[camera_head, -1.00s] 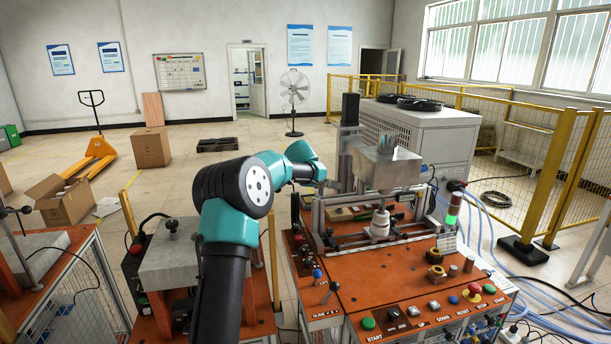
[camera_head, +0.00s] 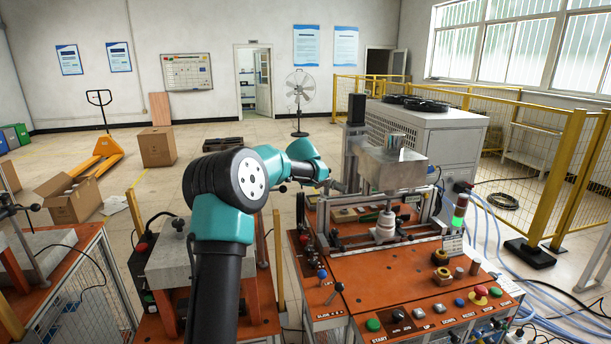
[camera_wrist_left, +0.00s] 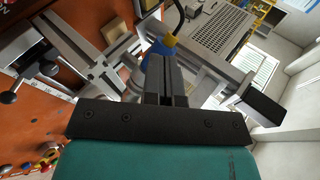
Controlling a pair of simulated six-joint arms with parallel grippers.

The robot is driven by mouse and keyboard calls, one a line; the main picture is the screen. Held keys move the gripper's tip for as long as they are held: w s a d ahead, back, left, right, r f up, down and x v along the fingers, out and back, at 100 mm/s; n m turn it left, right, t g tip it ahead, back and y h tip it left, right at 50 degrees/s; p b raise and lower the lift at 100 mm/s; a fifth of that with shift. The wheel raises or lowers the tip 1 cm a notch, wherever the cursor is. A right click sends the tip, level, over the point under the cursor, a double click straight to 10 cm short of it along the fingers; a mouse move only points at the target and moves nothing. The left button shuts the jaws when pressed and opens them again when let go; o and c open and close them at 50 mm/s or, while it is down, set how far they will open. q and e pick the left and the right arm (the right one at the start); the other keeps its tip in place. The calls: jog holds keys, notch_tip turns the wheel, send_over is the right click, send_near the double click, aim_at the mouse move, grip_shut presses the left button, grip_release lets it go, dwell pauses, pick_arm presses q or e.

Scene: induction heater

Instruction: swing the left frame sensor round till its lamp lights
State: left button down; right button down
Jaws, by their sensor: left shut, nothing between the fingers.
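My left gripper (camera_wrist_left: 166,66) is shut and empty in the left wrist view, its dark fingers pressed together. Just beyond the fingertips is a blue part with a yellow end (camera_wrist_left: 170,41) and a black cable, probably the left frame sensor. The fingers partly cover it, and I cannot tell whether they touch it. No lit lamp on it can be made out. In the head view my left arm reaches to the left side of the metal frame (camera_head: 326,222), where the sensor is too small or hidden to tell. My right gripper is not in view.
The frame stands on the orange bench (camera_head: 370,290), with buttons along its front edge. A metal box (camera_head: 390,172) sits above a white insulator-like piece (camera_head: 385,228). A signal tower (camera_head: 460,210) shows green. A grey cabinet (camera_head: 455,140) stands behind. A black upright (camera_wrist_left: 262,108) shows near the gripper.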

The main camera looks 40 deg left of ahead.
pick_arm(q)
jog(key=s+a+v, duration=0.1)
jog(key=v, duration=0.8)
jog(key=shift+s+a+r, duration=0.2)
jog(key=shift+s+r, duration=0.1)
jog(key=shift+r, duration=0.05)
jog(key=w+d+f+m+h, duration=0.2)
jog(key=d+f+m+h, duration=0.1)
jog(key=d, duration=0.7)
jog(key=shift+d+f+m, duration=0.15)
jog(key=shift+f+m, duration=0.25)
jog(key=shift+f, duration=0.2)
jog(key=shift+w, duration=0.1)
send_near(338, 188)
jog(key=shift+s+d+f+x, duration=0.1)
jog(key=shift+d+x, duration=0.05)
jog(key=shift+x, duration=1.1)
jog(key=shift+s+d+f+x, duration=0.1)
jog(key=shift+d+f+x, duration=0.1)
jog(key=shift+x, duration=1.05)
jog(key=shift+s+d+f+x, duration=0.1)
jog(key=shift+d+x, duration=0.05)
jog(key=shift+x, duration=1.1)
